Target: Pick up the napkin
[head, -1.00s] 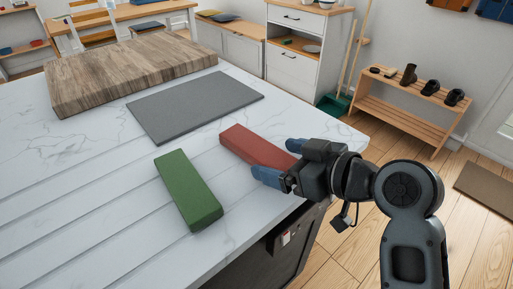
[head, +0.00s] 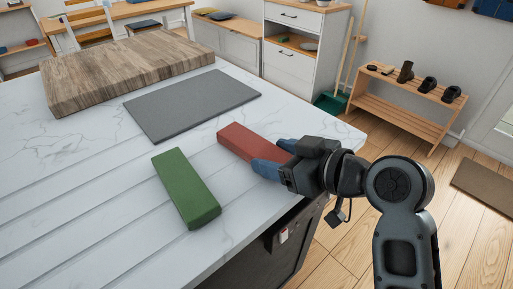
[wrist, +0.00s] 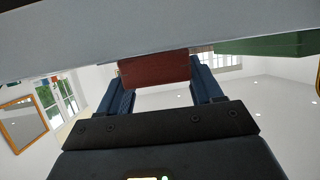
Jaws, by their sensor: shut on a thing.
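The red napkin (head: 243,141), a thick folded oblong, lies on the white counter near its right front edge. My gripper (head: 276,157) has its blue fingers on both sides of the napkin's near end and is shut on it. In the wrist view the napkin (wrist: 155,70) shows between the two fingers, under the counter's pale edge. A second oblong, green (head: 187,188), lies on the counter to the left, apart from my gripper. The napkin's near end is partly hidden by my fingers.
A grey mat (head: 192,103) lies behind the napkin, and a thick wooden board (head: 125,68) lies at the back left. The counter (head: 90,200) is bare at the front left. A wooden shoe rack (head: 405,108) stands on the floor at the right.

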